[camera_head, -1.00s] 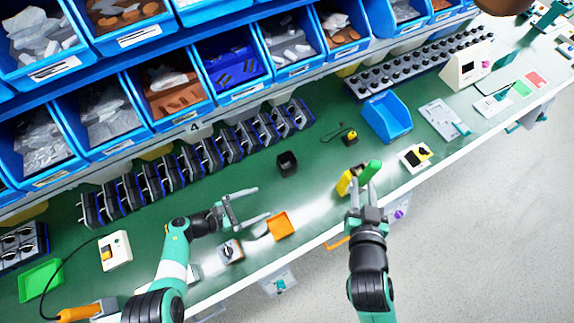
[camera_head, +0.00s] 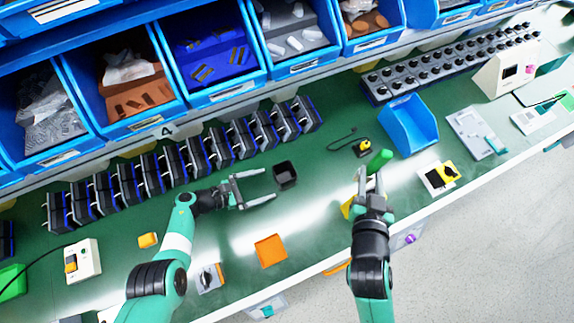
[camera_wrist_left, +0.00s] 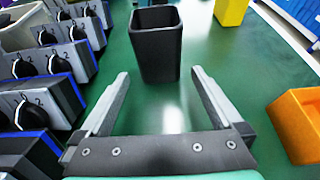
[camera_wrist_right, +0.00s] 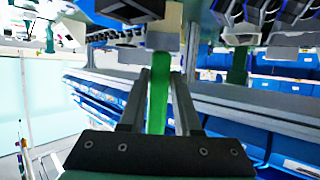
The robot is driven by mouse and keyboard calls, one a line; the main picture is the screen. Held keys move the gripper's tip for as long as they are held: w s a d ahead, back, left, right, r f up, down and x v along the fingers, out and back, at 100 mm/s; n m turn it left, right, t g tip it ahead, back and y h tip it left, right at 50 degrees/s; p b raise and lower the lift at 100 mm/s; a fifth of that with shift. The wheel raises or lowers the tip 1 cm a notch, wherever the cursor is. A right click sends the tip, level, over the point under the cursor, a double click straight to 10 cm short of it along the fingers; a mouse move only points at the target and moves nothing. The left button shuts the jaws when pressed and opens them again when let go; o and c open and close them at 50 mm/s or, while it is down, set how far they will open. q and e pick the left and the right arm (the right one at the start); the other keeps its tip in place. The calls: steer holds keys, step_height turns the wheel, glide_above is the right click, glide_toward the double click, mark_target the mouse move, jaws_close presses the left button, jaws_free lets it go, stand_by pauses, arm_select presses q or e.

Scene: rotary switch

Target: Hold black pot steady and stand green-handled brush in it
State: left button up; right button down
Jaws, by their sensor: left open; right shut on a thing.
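The black pot (camera_head: 286,175) stands upright on the green bench; its open top shows in the left wrist view (camera_wrist_left: 157,50). My left gripper (camera_head: 271,184) is open and level with the bench, its two fingers pointing at the pot. In the left wrist view the fingertips (camera_wrist_left: 160,75) are just short of the pot, one toward each side of it. My right gripper (camera_head: 370,174) is shut on the brush's green handle (camera_head: 380,158), which also shows between the fingers in the right wrist view (camera_wrist_right: 158,90). I cannot clearly make out the bristle end.
A yellow block or holder (camera_head: 347,209) is partly hidden by my right gripper. An orange tray (camera_head: 270,250) lies near the front edge. A yellow-black part with a cable (camera_head: 363,147) and a blue bin (camera_head: 408,125) are right of the pot. A row of switches (camera_head: 190,155) stands behind.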

mark_target(282, 181)
arm_select(q)
steer(key=b+x, duration=0.4)
steer(key=x, duration=0.2)
steer(key=shift+a+f, duration=0.1)
steer(key=shift+f, duration=0.05)
steer(key=shift+w+d+f+b, duration=0.1)
steer(key=shift+w+d+b, duration=0.15)
steer(key=shift+d+b, duration=0.3)
steer(key=shift+d, duration=0.1)
steer(key=c, duration=1.2)
steer(key=o, duration=1.2)
steer(key=c, duration=1.2)
